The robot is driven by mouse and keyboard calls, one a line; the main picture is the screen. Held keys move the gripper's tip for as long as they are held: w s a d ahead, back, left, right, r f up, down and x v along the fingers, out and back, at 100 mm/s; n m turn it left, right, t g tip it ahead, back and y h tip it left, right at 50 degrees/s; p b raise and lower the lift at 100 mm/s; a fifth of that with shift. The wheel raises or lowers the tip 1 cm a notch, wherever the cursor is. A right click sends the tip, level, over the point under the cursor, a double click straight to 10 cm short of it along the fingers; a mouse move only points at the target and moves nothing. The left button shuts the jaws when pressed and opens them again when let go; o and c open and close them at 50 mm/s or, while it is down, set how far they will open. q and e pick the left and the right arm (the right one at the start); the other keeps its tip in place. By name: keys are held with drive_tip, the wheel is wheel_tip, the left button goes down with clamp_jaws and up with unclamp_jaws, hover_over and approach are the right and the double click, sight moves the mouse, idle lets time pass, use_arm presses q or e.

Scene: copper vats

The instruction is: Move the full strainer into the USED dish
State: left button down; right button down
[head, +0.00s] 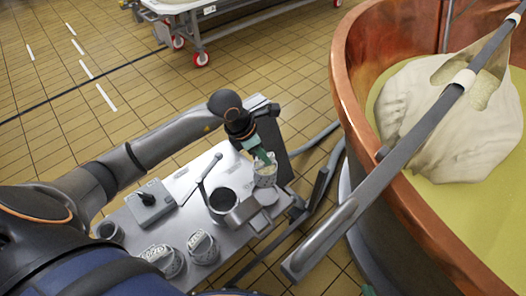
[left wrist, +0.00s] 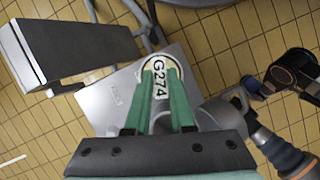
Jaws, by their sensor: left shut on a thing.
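My left gripper (head: 263,158) reaches in from the left over the far right end of the metal cart. Its green fingers are shut on a small round strainer (head: 265,175) with pale contents. I cannot tell whether the strainer's bottom touches anything. No USED marking is readable, so I cannot tell which dish it is. My right gripper is not in view.
The cart top (head: 180,184) bears a dark pot (head: 222,200), a grey control box (head: 151,203) and two patterned cups (head: 203,247) near its front. A copper vat (head: 345,85) stands at right, with a long bar (head: 400,150) across it.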

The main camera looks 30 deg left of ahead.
sight(263, 166)
use_arm(q)
drive_tip(key=shift+f, duration=0.15)
use_arm(e)
drive_tip(key=shift+d+f, duration=0.1)
drive_tip(key=shift+f, duration=0.05)
